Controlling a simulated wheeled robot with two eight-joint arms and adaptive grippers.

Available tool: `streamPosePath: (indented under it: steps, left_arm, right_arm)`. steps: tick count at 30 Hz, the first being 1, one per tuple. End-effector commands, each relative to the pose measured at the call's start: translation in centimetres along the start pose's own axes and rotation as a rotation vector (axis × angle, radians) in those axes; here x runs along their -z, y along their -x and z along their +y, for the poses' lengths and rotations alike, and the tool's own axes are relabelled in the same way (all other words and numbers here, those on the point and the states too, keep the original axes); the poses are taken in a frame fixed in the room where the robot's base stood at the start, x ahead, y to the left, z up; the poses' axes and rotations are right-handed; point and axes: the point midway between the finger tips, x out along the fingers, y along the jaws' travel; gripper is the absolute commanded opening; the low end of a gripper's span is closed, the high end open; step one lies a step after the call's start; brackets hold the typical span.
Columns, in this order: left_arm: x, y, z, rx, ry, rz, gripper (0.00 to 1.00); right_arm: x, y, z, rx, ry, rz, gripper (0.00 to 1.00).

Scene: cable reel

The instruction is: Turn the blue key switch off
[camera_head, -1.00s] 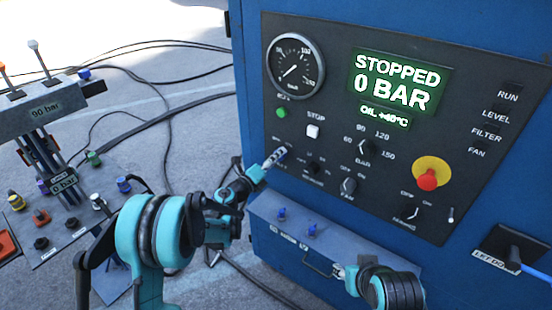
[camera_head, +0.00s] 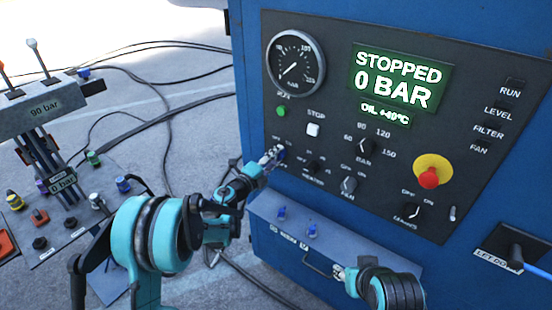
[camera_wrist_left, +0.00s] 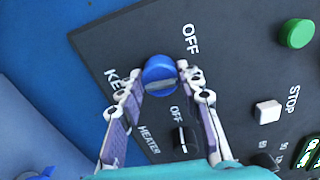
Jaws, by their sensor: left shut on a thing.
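The blue key switch (camera_wrist_left: 159,74) is a round blue knob with a grey slot bar, set in the dark panel (camera_wrist_left: 225,50) beside the labels "OFF" and "KEY". In the head view the switch is mostly hidden by my left gripper (camera_head: 273,156), at the panel's lower left. In the left wrist view the fingers of my left gripper (camera_wrist_left: 160,85) are on either side of the knob, shut on it. The grey bar lies roughly across the picture. My right gripper (camera_head: 342,272) is partly seen low near the cabinet's shelf; its fingers are too small to judge.
The display (camera_head: 398,84) reads "STOPPED 0 BAR". A green button (camera_head: 281,111), white stop button (camera_head: 313,130), heater switch (camera_wrist_left: 183,139) and red emergency button (camera_head: 429,178) are nearby. A shelf (camera_head: 325,240) juts out below the panel. A lever console (camera_head: 45,115) stands at the left.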

Motion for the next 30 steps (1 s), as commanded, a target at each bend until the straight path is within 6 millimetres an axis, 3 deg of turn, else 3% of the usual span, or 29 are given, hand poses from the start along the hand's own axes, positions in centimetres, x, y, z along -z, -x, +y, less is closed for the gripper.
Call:
streamPosePath:
  steps: [15,30]
  left_arm:
    - [-0.02,-0.01,0.11,0.0,0.446,-0.001,0.06]
    - [-0.01,0.01,0.1,0.0,0.635,-0.001,0.06]
  right_arm:
    - [-0.51,-0.72,0.0,0.0,0.0,0.0,0.4]
    - [-0.65,-0.91,0.0,0.0,0.0,0.0,0.4]
